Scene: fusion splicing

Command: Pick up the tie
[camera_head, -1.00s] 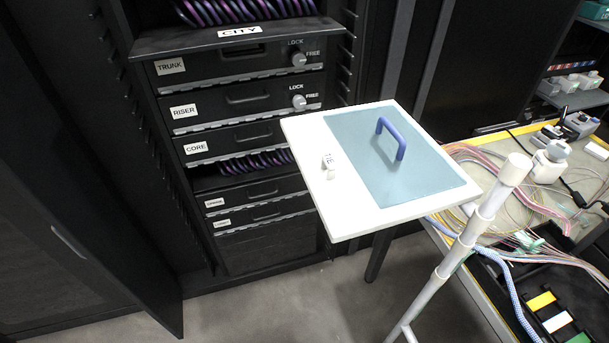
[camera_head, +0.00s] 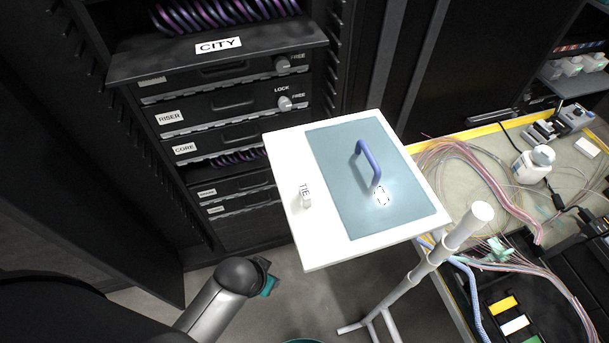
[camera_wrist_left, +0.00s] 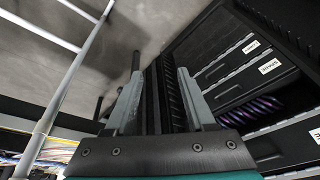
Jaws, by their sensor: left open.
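The tie (camera_head: 306,196) is a small white piece with a "TIE" label. It sits on the left white part of the stand's tray (camera_head: 316,251) in the head view. My left gripper (camera_head: 268,279) is low in the head view, below and left of the tray, apart from the tie. Its fingers are hard to make out there. In the left wrist view its two grey fingers (camera_wrist_left: 160,78) are spread with nothing between them. The tie is not seen in the wrist view. My right gripper is not in view.
A blue handle (camera_head: 368,165) rises from the tray's blue-grey panel, right of the tie. The stand's white pole (camera_head: 440,255) is at the tray's right. A black rack (camera_head: 232,105) is behind. A bench with cables (camera_head: 470,165) is at right.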

